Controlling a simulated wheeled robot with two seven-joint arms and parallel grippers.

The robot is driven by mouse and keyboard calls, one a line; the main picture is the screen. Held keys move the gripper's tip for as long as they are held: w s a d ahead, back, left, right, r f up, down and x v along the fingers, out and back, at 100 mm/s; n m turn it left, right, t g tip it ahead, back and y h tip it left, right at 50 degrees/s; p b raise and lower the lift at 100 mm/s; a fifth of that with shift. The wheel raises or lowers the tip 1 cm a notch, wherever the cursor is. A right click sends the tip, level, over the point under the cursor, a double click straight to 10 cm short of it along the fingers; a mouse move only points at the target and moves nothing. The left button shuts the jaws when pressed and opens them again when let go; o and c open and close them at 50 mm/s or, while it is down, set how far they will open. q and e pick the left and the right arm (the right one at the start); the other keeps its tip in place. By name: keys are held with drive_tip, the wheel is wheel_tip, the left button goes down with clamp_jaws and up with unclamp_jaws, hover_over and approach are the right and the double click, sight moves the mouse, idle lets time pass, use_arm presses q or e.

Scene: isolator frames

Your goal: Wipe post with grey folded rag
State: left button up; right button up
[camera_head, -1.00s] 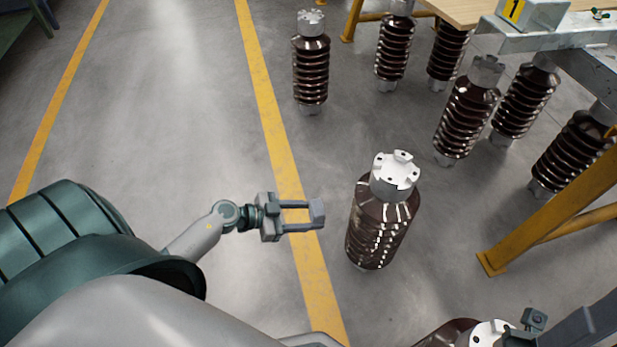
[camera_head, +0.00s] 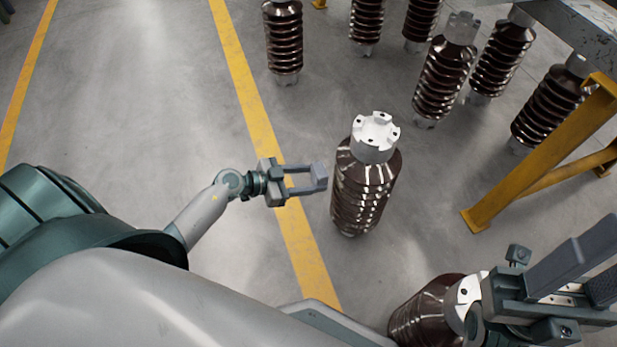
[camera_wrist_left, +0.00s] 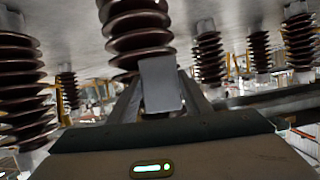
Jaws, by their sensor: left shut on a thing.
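A brown ribbed post (camera_head: 365,190) with a white notched metal cap stands upright on the floor in the middle of the head view. My left gripper (camera_head: 318,178) is just left of it, shut on a small blue-grey block, the grey folded rag (camera_wrist_left: 160,85). In the left wrist view the rag sits between the fingers, in front of a brown ribbed post (camera_wrist_left: 138,35). Whether the rag touches the post cannot be told. My right gripper (camera_head: 578,268) is at the lower right, partly cut off by the frame edge, above another post (camera_head: 425,308).
Several more brown posts stand behind, one at the upper left (camera_head: 284,45) and others to the right (camera_head: 443,75). A yellow steel frame leg (camera_head: 535,165) stands at the right. Floor left of the yellow line (camera_head: 240,80) is clear.

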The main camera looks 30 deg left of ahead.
idle(0.5)
use_arm(q)
drive_tip(key=shift+w+d+p, duration=0.65)
drive_tip(key=shift+w+p, duration=0.1)
drive_tip(key=shift+p, duration=0.05)
idle(0.4)
drive_tip(key=s+d+p, duration=0.2)
drive_tip(key=p, duration=0.1)
drive_tip(key=shift+r, duration=0.2)
drive_tip(key=shift+c, duration=0.4)
drive_tip(key=shift+s+d+p, duration=0.25)
drive_tip(key=shift+d+p, duration=0.15)
drive_tip(key=shift+p, duration=0.05)
drive_tip(key=shift+s+d+f, duration=0.1)
drive_tip(key=shift+f, duration=0.05)
